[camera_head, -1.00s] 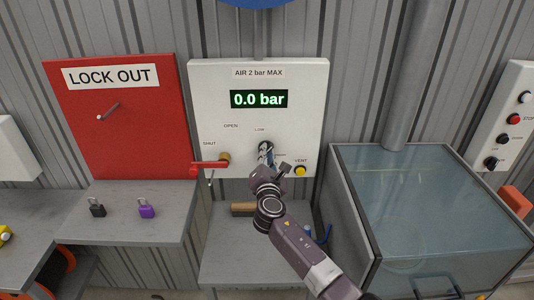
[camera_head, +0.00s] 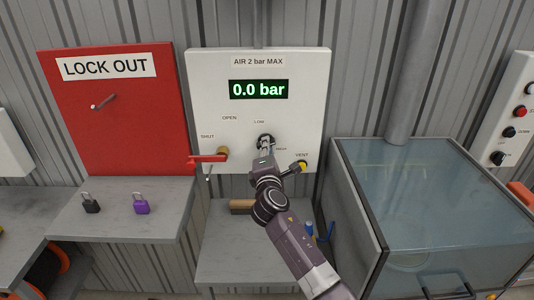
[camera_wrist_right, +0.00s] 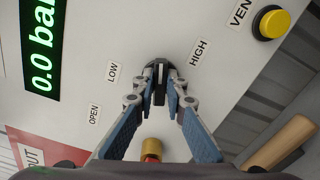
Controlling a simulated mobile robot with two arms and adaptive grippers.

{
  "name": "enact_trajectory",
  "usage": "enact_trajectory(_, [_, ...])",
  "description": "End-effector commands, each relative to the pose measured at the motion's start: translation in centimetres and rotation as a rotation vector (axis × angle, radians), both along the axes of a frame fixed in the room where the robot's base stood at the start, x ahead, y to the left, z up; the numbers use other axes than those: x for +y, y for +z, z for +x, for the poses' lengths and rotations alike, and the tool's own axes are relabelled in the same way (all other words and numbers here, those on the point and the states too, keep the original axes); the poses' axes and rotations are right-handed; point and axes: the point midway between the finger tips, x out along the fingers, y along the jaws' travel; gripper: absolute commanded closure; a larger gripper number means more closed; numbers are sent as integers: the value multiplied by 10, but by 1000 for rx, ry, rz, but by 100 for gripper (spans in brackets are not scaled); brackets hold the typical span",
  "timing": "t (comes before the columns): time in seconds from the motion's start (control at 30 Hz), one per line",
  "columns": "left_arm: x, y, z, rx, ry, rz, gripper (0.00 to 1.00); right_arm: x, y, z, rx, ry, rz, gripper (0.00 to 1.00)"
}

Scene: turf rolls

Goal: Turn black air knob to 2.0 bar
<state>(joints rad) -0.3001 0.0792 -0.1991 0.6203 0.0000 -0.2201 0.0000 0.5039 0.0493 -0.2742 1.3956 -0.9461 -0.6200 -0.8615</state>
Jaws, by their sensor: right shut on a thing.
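The black air knob (camera_head: 265,139) is on the white air panel (camera_head: 210,100), between the LOW and HIGH labels. It also shows in the right wrist view (camera_wrist_right: 161,66), at the tips of my right gripper. My right gripper (camera_head: 266,147) reaches up to it from below, and its two fingers (camera_wrist_right: 161,90) are closed on the knob's black grip. The display (camera_head: 258,89) reads 0.0 bar. My left gripper is not in view.
A red-handled valve (camera_head: 207,159) sits left of the knob, near SHUT. A yellow VENT button (camera_head: 302,166) is close on the right. A red lock-out board (camera_head: 110,120) and two padlocks (camera_head: 141,205) are at left. A glass-topped cabinet (camera_head: 430,190) stands at right.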

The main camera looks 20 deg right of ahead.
Motion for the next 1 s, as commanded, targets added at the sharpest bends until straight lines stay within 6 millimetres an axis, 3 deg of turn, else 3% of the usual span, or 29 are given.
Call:
enact_trajectory(0.03, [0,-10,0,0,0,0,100,0,-5,0,-13,0,46,100])
enact_trajectory(0.5, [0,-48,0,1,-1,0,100,0,-8,0,-133,-2,473,100])
enact_trajectory(1.0, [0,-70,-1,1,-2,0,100,1,-7,0,-220,-2,782,100])
